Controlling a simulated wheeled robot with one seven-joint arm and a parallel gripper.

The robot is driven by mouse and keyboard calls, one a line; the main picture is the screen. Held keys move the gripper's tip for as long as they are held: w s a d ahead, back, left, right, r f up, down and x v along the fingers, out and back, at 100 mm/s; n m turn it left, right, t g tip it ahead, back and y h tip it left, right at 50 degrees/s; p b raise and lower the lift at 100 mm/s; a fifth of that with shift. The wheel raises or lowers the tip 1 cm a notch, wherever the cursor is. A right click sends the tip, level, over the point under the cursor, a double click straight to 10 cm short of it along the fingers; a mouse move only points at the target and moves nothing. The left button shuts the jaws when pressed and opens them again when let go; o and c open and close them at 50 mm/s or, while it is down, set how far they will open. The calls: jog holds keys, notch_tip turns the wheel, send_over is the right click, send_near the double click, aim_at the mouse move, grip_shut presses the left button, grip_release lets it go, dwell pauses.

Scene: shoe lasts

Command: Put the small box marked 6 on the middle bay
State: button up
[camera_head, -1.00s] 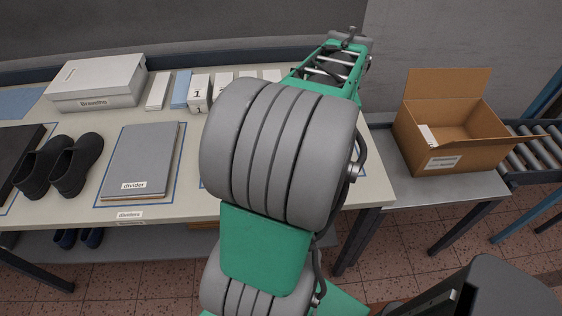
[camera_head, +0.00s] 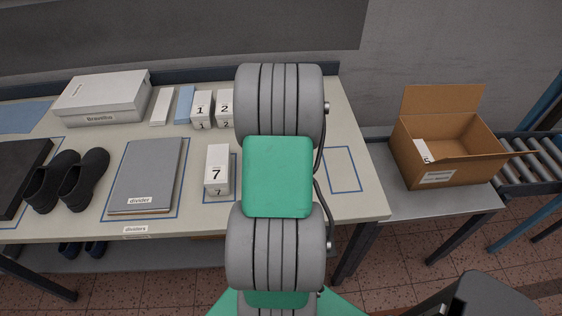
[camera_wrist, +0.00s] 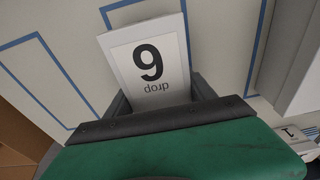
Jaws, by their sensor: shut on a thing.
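The small white box marked 6 (camera_wrist: 150,62) is between the jaws of my gripper (camera_wrist: 160,100) in the wrist view. Whether the box touches the table I cannot tell. In the head view my arm hides the gripper, the held box and the table between the box marked 7 (camera_head: 216,170) and an empty blue-outlined bay (camera_head: 342,170) on the right.
White boxes marked 1 (camera_head: 201,108) and 2 (camera_head: 225,106) stand at the back. A grey divider (camera_head: 147,172), black shoes (camera_head: 83,180) and a shoe carton (camera_head: 103,98) are to the left. An open cardboard box (camera_head: 455,155) with a white box inside stands on the right.

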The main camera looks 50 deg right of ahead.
jog(key=shift+f, duration=0.15)
jog(key=o, duration=1.6)
jog(key=shift+c, duration=0.2)
